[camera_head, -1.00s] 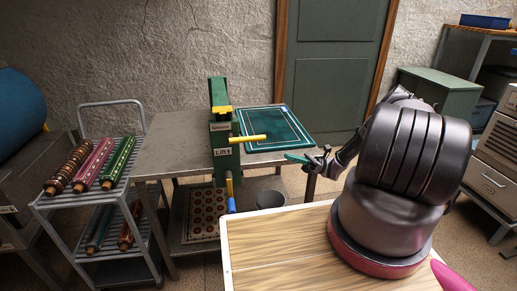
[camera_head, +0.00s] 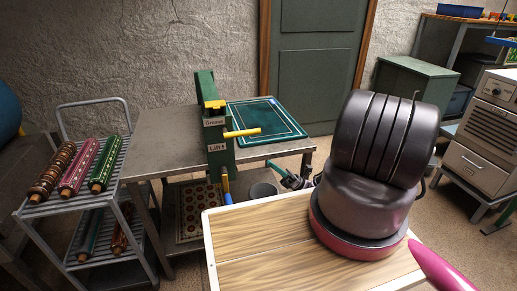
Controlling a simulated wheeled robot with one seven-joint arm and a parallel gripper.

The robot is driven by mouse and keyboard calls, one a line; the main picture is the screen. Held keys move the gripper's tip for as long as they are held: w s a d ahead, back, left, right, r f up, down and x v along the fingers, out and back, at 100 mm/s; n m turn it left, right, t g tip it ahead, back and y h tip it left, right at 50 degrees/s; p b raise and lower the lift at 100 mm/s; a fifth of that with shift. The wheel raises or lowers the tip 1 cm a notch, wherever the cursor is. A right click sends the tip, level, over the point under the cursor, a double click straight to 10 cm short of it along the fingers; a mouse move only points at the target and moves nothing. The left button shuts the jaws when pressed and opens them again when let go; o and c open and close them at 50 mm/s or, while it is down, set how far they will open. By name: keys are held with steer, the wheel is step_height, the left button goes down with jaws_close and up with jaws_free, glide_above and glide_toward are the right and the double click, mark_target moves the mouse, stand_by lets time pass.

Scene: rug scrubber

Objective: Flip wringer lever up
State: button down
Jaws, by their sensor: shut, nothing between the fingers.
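The wringer (camera_head: 217,133) is a green upright frame on the metal table, with labels that seem to read "Ground" and "Lift". A yellow lever (camera_head: 242,133) sticks out to the right from its side, roughly level. A second handle (camera_head: 226,188), yellow with a blue end, hangs down below the "Lift" label.
A teal rug (camera_head: 265,122) with a white border lies on the metal table (camera_head: 160,150). A cart (camera_head: 45,205) with several rolled rugs stands left. A grey bucket (camera_head: 263,190) and a patterned rug (camera_head: 193,215) are on the lower shelf. A green cabinet (camera_head: 413,95) stands right.

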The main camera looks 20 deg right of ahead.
steer(key=d+r+x, duration=0.2)
steer(key=x, duration=1)
steer(key=shift+w+a, duration=0.2)
steer(key=shift+r, duration=0.25)
